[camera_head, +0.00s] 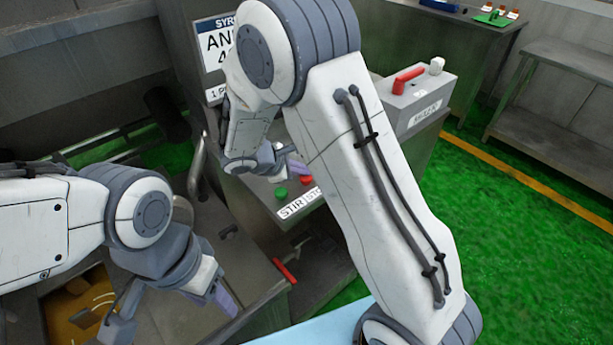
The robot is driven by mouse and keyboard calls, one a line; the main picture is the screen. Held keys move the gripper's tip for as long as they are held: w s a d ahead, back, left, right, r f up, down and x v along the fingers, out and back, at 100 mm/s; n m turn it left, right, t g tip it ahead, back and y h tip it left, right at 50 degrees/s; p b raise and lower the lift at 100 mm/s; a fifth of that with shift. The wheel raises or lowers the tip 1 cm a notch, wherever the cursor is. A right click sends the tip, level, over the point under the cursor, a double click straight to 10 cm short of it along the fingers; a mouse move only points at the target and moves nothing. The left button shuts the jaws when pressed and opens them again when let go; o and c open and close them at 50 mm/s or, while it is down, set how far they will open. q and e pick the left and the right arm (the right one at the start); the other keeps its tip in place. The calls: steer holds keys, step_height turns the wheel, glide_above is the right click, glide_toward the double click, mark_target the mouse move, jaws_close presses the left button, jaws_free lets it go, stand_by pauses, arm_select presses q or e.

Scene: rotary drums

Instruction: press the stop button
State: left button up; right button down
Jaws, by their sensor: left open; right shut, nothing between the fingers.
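The red button (306,180) sits on the grey control panel beside a green button (281,193). A label reading "STIR" (291,210) is below the green button; the label below the red one is partly hidden by my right arm and seems to begin "ST". My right gripper (295,168) is shut and empty, just behind and left of the red button in the picture; whether it touches anything there cannot be told. My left gripper (172,318) is open and empty at the lower left, well away from the buttons.
A grey box with a red lever (408,80) and a white knob (437,66) stands right of my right arm. A sign (216,45) is behind. A red handle (285,271) is below the panel. A metal bench (570,70) stands at the right; green floor (500,240) is clear.

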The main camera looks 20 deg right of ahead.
mark_target(302, 178)
steer(key=shift+f+b, duration=0.3)
steer(key=shift+f, duration=0.05)
steer(key=shift+r, duration=0.1)
stand_by(0.5)
steer(key=shift+r+p, duration=0.7)
steer(key=shift+r, duration=0.2)
steer(key=shift+r, duration=0.15)
step_height(302, 178, up, 5)
steer(key=p, duration=0.4)
stand_by(0.4)
